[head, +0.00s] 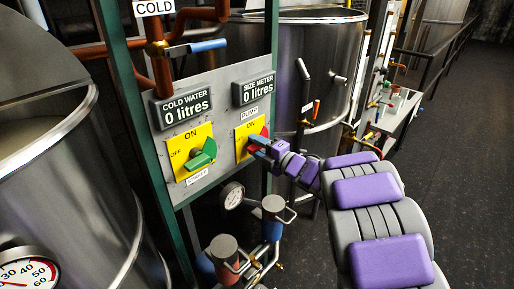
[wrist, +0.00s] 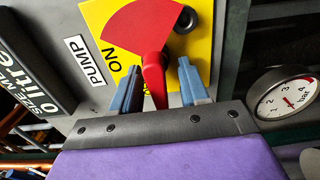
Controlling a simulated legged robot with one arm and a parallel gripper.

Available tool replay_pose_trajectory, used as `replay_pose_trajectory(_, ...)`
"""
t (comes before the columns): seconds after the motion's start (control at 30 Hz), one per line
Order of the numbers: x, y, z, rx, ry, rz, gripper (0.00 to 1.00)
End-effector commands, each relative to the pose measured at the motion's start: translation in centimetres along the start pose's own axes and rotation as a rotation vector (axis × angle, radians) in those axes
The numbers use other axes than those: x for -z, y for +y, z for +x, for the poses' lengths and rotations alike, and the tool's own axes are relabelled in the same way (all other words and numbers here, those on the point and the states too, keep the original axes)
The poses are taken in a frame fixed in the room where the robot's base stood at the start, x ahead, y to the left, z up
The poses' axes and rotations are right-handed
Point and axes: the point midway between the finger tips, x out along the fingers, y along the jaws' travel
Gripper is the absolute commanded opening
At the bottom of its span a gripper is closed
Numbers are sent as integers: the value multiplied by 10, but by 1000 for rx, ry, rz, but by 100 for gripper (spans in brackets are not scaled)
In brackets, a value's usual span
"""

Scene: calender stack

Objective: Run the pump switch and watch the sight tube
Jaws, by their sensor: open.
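The red pump switch (head: 265,132) is on a yellow plate on the grey control panel, below the "SIZE METER 0 litres" display (head: 254,89). In the wrist view the red switch (wrist: 140,30) has its narrow handle between the two blue fingers. My gripper (head: 258,142) is at the switch, and the wrist view shows its fingers (wrist: 162,82) open, one on each side of the handle with small gaps visible. I cannot clearly pick out the sight tube; thin upright pipework stands by the tanks behind the panel.
A green switch (head: 201,155) is on the left yellow plate, under the "COLD WATER 0 litres" display (head: 184,107). Steel tanks stand left and behind. The dark floor at right is clear.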

Motion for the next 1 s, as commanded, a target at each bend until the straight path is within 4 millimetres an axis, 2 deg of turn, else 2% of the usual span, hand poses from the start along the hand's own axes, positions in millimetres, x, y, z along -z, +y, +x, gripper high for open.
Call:
replay_pose_trajectory(0.13, 0, 0, 0, 0, 0, 0, 44)
replay_pose_trajectory(0.6, 0, -1, 0, 2, 0, 0, 0)
replay_pose_trajectory(1.0, 0, -2, 0, 6, 0, 33, 0)
